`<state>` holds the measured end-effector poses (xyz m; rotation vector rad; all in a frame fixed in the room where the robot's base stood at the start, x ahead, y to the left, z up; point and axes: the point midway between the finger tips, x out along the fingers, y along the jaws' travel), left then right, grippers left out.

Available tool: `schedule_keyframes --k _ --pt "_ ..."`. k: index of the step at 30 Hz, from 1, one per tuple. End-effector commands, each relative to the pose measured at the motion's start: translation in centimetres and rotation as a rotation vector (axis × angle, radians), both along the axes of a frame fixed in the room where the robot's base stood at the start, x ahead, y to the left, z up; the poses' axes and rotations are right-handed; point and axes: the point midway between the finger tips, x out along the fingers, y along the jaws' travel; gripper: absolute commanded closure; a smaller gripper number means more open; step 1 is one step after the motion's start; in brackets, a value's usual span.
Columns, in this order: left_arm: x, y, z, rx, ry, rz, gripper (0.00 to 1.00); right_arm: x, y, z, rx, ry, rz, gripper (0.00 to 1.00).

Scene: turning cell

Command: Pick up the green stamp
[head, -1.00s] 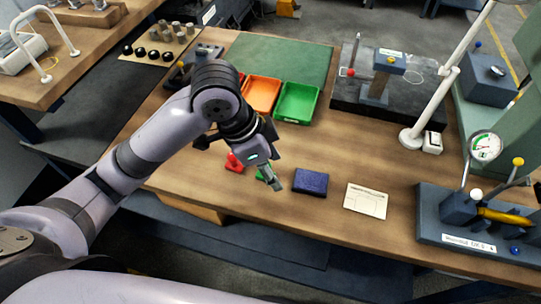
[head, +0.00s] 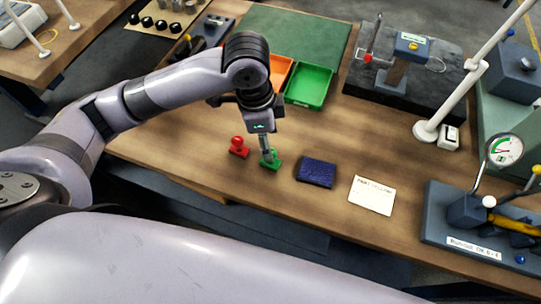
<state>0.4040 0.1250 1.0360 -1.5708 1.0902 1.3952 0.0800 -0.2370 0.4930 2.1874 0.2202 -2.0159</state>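The green stamp (head: 273,163) stands upright on the wooden bench, just right of the red stamp (head: 239,147). My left gripper (head: 265,153) points straight down over the green stamp, with its fingertips at the stamp's handle and hiding part of it. I cannot tell whether the fingers are closed on the handle or only beside it. The stamp's base appears to rest on the bench. My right gripper is not in view.
A dark blue ink pad (head: 316,172) and a white card (head: 372,195) lie to the right of the stamp. Green (head: 309,86) and orange (head: 281,72) trays are behind. A gauge stand (head: 465,212) is at the right. Bare bench lies in front.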

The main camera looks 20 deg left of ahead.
Motion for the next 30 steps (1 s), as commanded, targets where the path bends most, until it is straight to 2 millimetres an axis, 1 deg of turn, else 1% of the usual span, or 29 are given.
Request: schedule_keyframes --k 1,3,8,13,15,18,26,30 --pt "0.0 -0.1 -0.6 0.0 0.003 0.001 0.51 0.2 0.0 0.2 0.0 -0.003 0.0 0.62" --pt "0.0 -0.2 -1.3 0.0 0.001 0.001 0.51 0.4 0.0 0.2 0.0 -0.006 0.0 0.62" --pt "0.0 -0.3 -2.1 0.001 0.001 0.0 0.51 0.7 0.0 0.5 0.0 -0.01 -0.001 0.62" --pt "-0.2 -0.6 -4.5 0.002 0.004 0.001 0.51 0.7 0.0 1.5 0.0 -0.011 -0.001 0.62" --pt "-0.1 -0.7 -5.6 0.0 0.002 0.001 0.51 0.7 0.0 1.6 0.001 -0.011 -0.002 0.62" --pt "-0.1 -0.8 -6.5 0.0 0.001 0.0 0.51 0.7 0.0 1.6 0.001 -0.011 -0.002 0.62" --pt "0.0 -0.9 -6.9 0.0 -0.002 -0.001 0.51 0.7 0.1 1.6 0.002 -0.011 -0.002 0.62" --pt "0.0 -0.8 -6.8 0.0 -0.002 0.0 0.59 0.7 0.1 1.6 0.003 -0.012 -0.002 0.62"
